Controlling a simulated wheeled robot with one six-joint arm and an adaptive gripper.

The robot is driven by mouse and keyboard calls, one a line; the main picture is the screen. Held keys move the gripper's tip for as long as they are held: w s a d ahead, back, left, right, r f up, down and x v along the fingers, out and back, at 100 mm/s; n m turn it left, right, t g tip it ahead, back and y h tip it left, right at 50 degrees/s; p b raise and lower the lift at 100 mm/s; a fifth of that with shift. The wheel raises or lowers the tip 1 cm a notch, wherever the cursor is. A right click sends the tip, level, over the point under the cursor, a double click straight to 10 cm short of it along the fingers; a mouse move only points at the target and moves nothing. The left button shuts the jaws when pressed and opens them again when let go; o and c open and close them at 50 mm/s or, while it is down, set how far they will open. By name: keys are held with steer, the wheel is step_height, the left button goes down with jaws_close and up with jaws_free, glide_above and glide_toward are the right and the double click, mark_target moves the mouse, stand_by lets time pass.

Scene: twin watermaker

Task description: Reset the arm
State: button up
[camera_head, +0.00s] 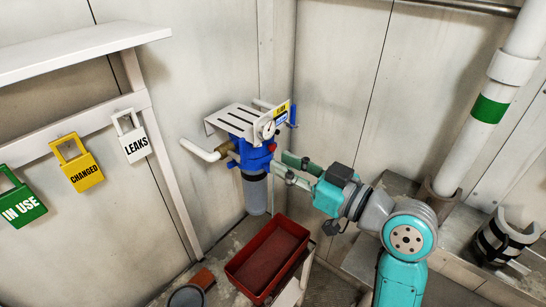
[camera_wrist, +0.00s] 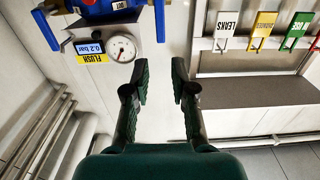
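My gripper (camera_head: 290,168) is at the end of my teal arm, beside the blue filter unit (camera_head: 253,155) in the head view. In the wrist view the two fingers of my gripper (camera_wrist: 160,85) stand apart with a clear gap and nothing between them. The filter unit has a grey bowl (camera_head: 256,194) hanging below its blue head, under a white slotted bracket (camera_head: 240,121). A round gauge (camera_head: 268,129) is on its front; the gauge also shows in the wrist view (camera_wrist: 121,47), above and left of the fingers. I cannot tell whether the fingers touch the unit.
A red tray (camera_head: 293,272) stands below the filter unit, with a grey bucket (camera_head: 187,296) to its left. Green, yellow and white tags (camera_head: 76,163) hang from a rail at left. A white pipe (camera_head: 490,106) with a green band rises at right.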

steer(key=shift+s+d, duration=0.15)
stand_by(0.3)
steer(key=s+d+f+m+t+h, duration=0.1)
steer(key=s+d+f+m+h, duration=0.25)
steer(key=f, duration=0.45)
steer(key=s+d+f+m+t+h, duration=0.2)
steer(key=s+d+f+m+h, duration=0.15)
steer(key=f, duration=0.45)
steer(key=s+d+f+m+t+h, duration=0.1)
steer(key=s+d+f+m+h, duration=0.25)
steer(key=f, duration=0.45)
steer(key=s+d+f+m+h, duration=0.1)
steer(key=s+d+f, duration=0.15)
steer(key=s, duration=0.45)
steer(key=s+d+f+h, duration=0.2)
steer(key=s+f, duration=0.2)
steer(key=s, duration=0.4)
steer(key=s+r+n, duration=0.1)
steer(key=s+r, duration=0.1)
steer(key=s, duration=1.1)
steer(key=shift+s+d+r+h, duration=0.25)
steer(key=shift+r+h, duration=0.1)
